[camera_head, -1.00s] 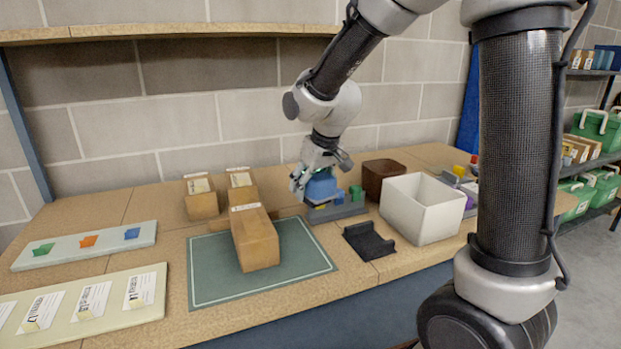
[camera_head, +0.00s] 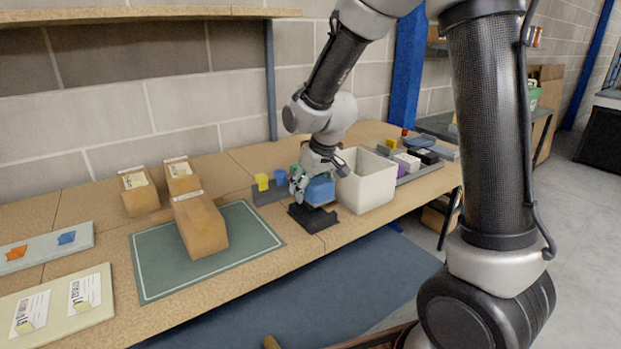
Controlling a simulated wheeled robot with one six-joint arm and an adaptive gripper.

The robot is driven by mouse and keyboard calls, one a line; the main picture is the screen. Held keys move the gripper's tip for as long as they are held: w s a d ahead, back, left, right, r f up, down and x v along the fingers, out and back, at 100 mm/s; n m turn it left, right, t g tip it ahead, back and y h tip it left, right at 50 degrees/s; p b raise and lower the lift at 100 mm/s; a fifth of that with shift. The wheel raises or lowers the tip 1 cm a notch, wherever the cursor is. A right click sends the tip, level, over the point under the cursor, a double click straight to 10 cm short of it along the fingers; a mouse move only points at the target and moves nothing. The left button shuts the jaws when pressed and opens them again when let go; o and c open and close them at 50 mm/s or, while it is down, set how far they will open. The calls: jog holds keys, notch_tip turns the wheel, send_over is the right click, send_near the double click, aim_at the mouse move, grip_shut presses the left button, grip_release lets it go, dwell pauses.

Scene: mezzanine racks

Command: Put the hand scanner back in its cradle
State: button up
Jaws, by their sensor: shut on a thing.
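The hand scanner (camera_head: 320,191) shows as a blue, block-like body in my gripper (camera_head: 300,184). My gripper points down and is shut on it. The black cradle (camera_head: 313,220) lies on the bench directly below the scanner, left of the white bin. The scanner's lower edge is at or just above the cradle. I cannot tell whether they touch. My fingers hide part of the scanner, and the scanner hides part of the cradle.
A white open bin (camera_head: 372,185) stands close on the right. A low grey rack (camera_head: 266,197) with yellow, blue and green blocks is behind left. A green mat (camera_head: 150,262) with a cardboard box (camera_head: 200,226) lies left. More small items (camera_head: 408,163) sit right of the bin.

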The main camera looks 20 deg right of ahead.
jog(key=shift+f, duration=0.6)
jog(key=shift+f, duration=0.3)
dwell(0.4)
jog(key=shift+f, duration=0.95)
jog(key=o, duration=1.8)
